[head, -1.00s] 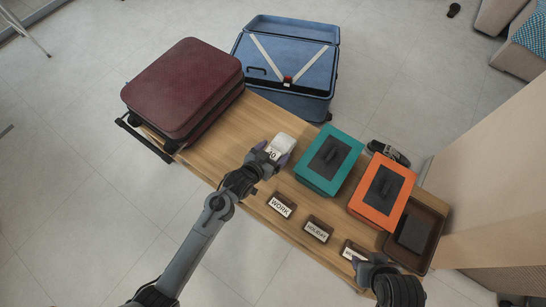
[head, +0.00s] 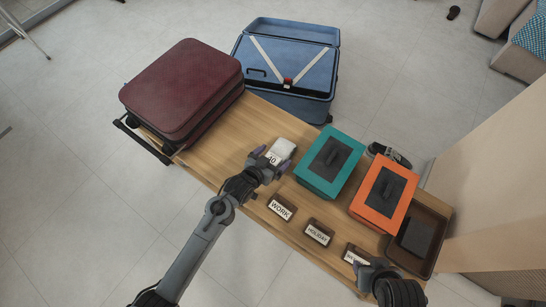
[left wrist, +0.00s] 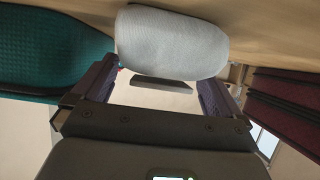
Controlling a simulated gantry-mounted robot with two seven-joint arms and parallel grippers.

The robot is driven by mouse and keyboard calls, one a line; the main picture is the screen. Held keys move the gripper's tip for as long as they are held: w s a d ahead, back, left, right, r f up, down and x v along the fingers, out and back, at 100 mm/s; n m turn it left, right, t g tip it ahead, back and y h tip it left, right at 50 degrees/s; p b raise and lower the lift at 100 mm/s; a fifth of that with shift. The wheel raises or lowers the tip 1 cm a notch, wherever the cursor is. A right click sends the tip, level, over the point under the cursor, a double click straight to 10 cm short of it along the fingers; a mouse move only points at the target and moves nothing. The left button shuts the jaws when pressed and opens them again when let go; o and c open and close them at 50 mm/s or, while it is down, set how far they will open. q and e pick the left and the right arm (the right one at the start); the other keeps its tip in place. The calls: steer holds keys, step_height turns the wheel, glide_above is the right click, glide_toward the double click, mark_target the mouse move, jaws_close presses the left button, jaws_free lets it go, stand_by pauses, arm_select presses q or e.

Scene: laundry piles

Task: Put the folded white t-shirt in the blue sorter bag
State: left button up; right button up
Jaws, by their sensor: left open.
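The folded white t-shirt (head: 283,147) is a small pale bundle on the wooden table, left of the teal-blue sorter bag (head: 314,180). That bag is box-shaped with a dark panel and handle on top; it looks closed. My left gripper (head: 270,163) is open at the shirt's near side. In the left wrist view the shirt (left wrist: 170,42) is a rounded white roll in front of the spread fingers (left wrist: 155,85); I cannot tell whether they touch it. My right gripper (head: 368,270) is at the table's near right edge, its jaws unclear.
An orange sorter bag (head: 359,207) and a brown tray (head: 438,236) stand to the right. Label blocks, one reading WORK (head: 281,208), line the near edge. A maroon suitcase (head: 182,88) is at the left and an open blue suitcase (head: 285,98) behind. Bare wood lies between.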

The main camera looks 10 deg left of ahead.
arm_select(q)
steer(key=shift+s+a+r, duration=0.1)
steer(key=shift+s+r, duration=0.1)
steer(key=shift+r, duration=0.1)
steer(key=s+a+r+g+y+p, duration=0.1)
steer(key=s+a+r+g+p, duration=0.1)
steer(key=s, duration=0.7)
steer(key=s+a+r+n+g+y+p, duration=0.1)
steer(key=s+a+r+g+p, duration=0.1)
steer(key=s+a+r, duration=0.3)
steer(key=s+a+r+n+g+y+p, duration=0.1)
steer(key=s+a+r+g, duration=0.3)
steer(key=s, duration=0.9)
steer(key=shift+s+r+y+p, duration=0.3)
steer(key=shift+r+y+p, duration=0.25)
steer(key=shift+r, duration=0.25)
steer(key=shift+a, duration=0.15)
